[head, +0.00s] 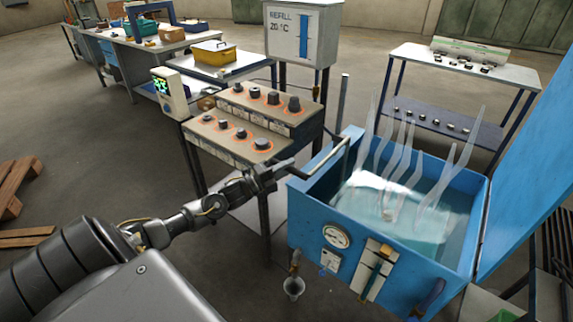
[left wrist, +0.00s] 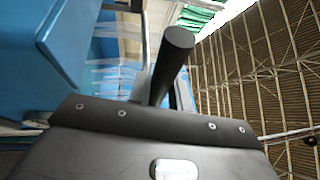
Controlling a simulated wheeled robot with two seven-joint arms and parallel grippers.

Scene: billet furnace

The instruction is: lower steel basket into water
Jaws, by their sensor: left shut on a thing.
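The blue water tank (head: 310,215) stands right of centre in the head view, its lid (head: 530,150) raised at the right. Pale water (head: 420,248) fills it, and whitish steam plumes rise from it. I cannot make out the steel basket clearly through the steam and bright water. A bent grey crank lever (head: 327,158) reaches out from the tank's left edge. My left gripper (head: 268,178) is shut on the lever's handle, left of the tank. The dark round handle (left wrist: 172,60) shows in the left wrist view. My right gripper is not in view.
A stepped rack with several dark billets (head: 255,105) stands behind my left gripper. A REFILL gauge box (head: 300,35) is beyond it. A two-shelf table (head: 465,70) stands behind the tank. Pallets (head: 22,188) lie at the left; floor between is clear.

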